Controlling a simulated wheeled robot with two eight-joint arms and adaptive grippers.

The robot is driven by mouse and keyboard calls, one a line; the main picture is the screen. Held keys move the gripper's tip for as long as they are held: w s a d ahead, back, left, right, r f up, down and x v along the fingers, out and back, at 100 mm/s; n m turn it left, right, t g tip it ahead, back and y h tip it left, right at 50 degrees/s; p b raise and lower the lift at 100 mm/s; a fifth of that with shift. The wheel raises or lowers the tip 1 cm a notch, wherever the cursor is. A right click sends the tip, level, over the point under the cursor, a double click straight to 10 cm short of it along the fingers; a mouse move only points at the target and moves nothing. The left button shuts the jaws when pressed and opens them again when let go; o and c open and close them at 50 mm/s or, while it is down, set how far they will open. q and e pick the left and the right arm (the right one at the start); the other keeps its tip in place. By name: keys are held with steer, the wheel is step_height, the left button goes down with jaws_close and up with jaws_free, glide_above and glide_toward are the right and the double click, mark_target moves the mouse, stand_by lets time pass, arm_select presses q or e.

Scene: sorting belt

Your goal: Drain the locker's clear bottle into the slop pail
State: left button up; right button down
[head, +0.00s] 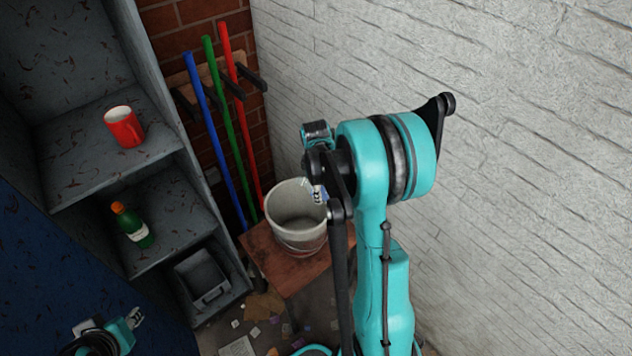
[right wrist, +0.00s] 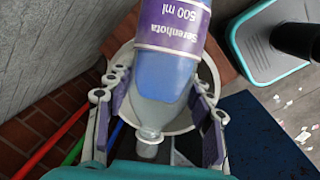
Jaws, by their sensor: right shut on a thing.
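A clear bottle with a purple label (right wrist: 168,72) is between the fingers of my right gripper (right wrist: 157,88), which is shut on it. Its neck points to the bottom of the right wrist view, over the pale slop pail (right wrist: 208,72). I cannot tell how much liquid it holds or whether any flows. In the head view the pail (head: 298,238) stands on a reddish-brown stand. My right gripper (head: 319,192) is over its rim there, mostly hidden by my arm. My left gripper (head: 136,318) is low at the left, away from the pail; its jaws are too small to judge.
The grey open locker (head: 165,155) holds a red mug (head: 124,127), a green bottle (head: 132,225) and a grey bin (head: 203,279). Blue, green and red poles (head: 222,130) hang behind the pail. A white brick wall (head: 520,170) is close on the right. Litter (head: 262,305) lies on the floor.

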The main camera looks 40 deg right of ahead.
step_height(320, 180, down, 4)
steer(key=g+h+b, duration=0.1)
steer(key=g+b, duration=0.1)
steer(key=b, duration=0.1)
steer(key=shift+s+r+h, duration=0.1)
steer(key=shift+r+h, duration=0.15)
steer(key=shift+h, duration=0.15)
steer(key=g+h+b, duration=0.1)
steer(key=b, duration=0.1)
steer(key=r+g+h+b, duration=0.1)
steer(key=g+h, duration=0.1)
steer(key=shift+w+a+g+b, duration=0.1)
steer(key=shift+w+g+b, duration=0.1)
steer(key=shift+g+b, duration=0.15)
steer(key=shift+r+n+g+h+b, duration=0.35)
steer(key=shift+r+g+h, duration=0.2)
steer(key=shift+r+h, duration=0.25)
stand_by(3.5)
